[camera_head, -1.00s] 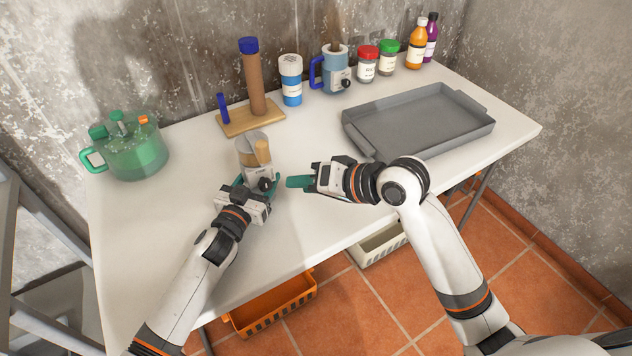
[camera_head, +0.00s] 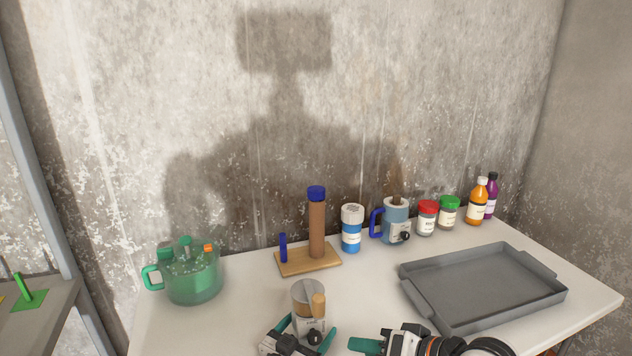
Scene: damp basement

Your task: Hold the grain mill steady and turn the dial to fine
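The picture's lower edge cuts off both hands, and the dial's marks are too small to read.
Behind the mill are a wooden board (camera_head: 296,262) with a brown post, a blue-and-white canister (camera_head: 351,236) and a blue mug-like device (camera_head: 396,232). A green pot (camera_head: 192,282) stands left, a grey tray (camera_head: 480,290) right. Jars and bottles line the wall. White tabletop (camera_head: 245,305) between pot and mill is clear.

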